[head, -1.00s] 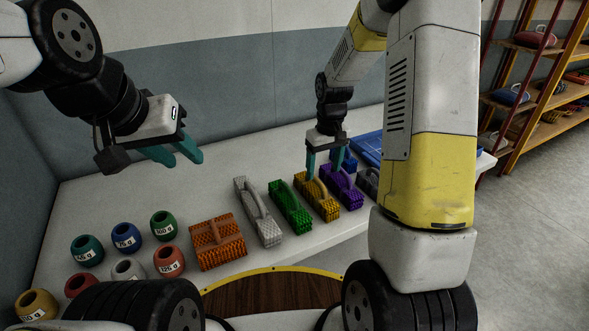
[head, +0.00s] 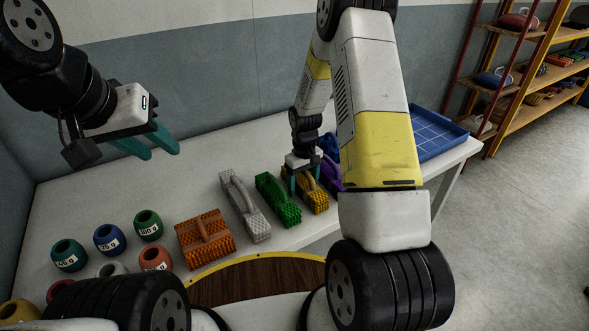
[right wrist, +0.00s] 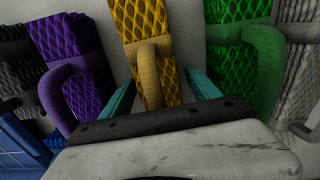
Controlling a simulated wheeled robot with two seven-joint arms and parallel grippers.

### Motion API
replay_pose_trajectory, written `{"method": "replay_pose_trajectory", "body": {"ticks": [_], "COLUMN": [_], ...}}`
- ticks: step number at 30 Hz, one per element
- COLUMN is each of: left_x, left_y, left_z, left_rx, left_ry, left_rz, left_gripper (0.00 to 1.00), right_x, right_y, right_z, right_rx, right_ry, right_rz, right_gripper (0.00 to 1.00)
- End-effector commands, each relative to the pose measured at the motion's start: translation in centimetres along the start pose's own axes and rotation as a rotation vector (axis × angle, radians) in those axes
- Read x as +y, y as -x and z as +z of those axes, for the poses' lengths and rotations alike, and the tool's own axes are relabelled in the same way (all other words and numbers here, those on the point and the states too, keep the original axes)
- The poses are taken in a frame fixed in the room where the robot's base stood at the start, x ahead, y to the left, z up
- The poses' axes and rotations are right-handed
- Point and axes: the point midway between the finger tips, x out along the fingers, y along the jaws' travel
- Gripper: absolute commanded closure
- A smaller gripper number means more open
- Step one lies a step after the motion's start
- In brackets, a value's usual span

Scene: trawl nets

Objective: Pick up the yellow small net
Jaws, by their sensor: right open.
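The yellow small net (head: 316,199) is a bundle of yellow mesh with a loop handle, in a row of nets on the white table. My right gripper (head: 306,182) is over it, pointing down, partly hidden by my right arm in the head view. In the right wrist view, the yellow net (right wrist: 147,18) lies between the two teal fingers of the open right gripper (right wrist: 160,92), one on each side of its handle. I cannot tell whether they touch it. My left gripper (head: 160,146) is open and empty, raised above the table at the left.
The green net (head: 279,199) and purple net (right wrist: 72,50) flank the yellow one closely. A grey net (head: 243,205) and an orange net (head: 205,238) lie further left, beside several labelled round weights (head: 109,238). A blue tray (head: 440,137) is at the right end.

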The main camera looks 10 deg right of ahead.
Motion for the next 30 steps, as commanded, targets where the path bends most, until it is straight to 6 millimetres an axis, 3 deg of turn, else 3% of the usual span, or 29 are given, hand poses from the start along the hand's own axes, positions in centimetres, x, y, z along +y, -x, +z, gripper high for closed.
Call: {"method": "replay_pose_trajectory", "body": {"ticks": [5,15,16,25,30], "left_x": [0.0,0.0,0.0,0.0,0.0], "left_y": [0.0,0.0,0.0,0.0,0.0], "left_z": [0.0,0.0,0.0,0.0,0.0], "left_rx": [0.0,0.0,0.0,0.0,0.0], "left_ry": [0.0,0.0,0.0,0.0,0.0], "left_rz": [0.0,0.0,0.0,0.0,0.0], "left_gripper": [0.64,0.64,0.64,0.64,0.64], "right_x": [0.0,0.0,0.0,0.1,0.1], "right_y": [0.0,0.1,0.1,0.6,3.5], "right_z": [0.0,0.0,0.0,-0.1,-0.2], "right_rx": [0.001,0.001,0.001,0.004,0.006], "right_ry": [-0.001,-0.001,-0.001,-0.001,-0.002], "right_rz": [0.0,0.001,0.001,0.001,0.002], "right_gripper": [0.31,0.97,1.0,1.0,1.0]}}
